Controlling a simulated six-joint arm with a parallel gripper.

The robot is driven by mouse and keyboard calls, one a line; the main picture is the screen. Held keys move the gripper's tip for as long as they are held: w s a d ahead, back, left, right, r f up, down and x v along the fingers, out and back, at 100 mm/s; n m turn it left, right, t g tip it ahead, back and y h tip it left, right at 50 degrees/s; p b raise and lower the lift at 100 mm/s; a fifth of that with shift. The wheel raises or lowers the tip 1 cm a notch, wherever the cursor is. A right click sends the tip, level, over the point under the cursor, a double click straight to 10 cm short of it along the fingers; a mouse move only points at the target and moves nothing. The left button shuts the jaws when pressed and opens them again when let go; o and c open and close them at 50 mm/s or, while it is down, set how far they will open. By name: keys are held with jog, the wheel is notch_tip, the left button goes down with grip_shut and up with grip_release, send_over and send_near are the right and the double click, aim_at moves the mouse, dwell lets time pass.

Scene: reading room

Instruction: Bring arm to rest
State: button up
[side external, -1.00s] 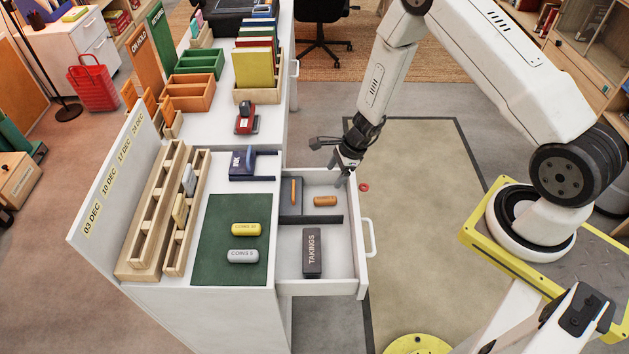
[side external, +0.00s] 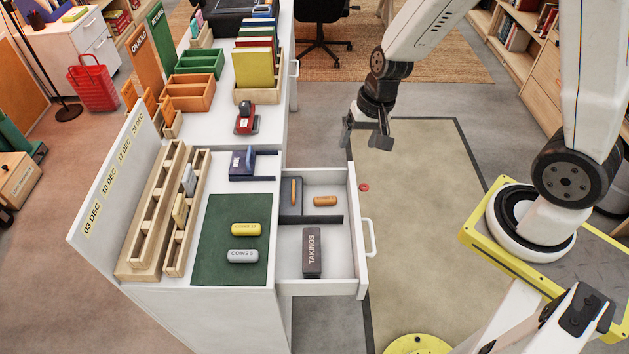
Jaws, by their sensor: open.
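My gripper (side external: 366,138) is open and empty. It hangs in the air above the floor mat, to the right of the desk and beyond the open drawer. It touches nothing that I can see. The drawer (side external: 347,275) is pulled out of the desk's right side. Inside it lie a dark box marked TAKINGS (side external: 312,252), an orange roll (side external: 325,201) and a slim orange item (side external: 294,190) in a dark-walled compartment.
The white desk (side external: 220,170) bears a green mat (side external: 215,215) with a yellow coin roll (side external: 246,229) and a grey coin roll (side external: 243,256), an ink pad (side external: 242,163) and a red stamp (side external: 246,119). A small red ring (side external: 364,187) shows beside the drawer.

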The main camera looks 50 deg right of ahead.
jog(key=s+r+n+h, duration=0.1)
jog(key=s+r+n, duration=0.4)
jog(key=n, duration=0.1)
jog(key=shift+s+d+n+t+h, duration=0.15)
jog(key=shift+s+n+t+h, duration=0.15)
jog(key=shift+n+t, duration=0.1)
jog(key=shift+w+f, duration=0.1)
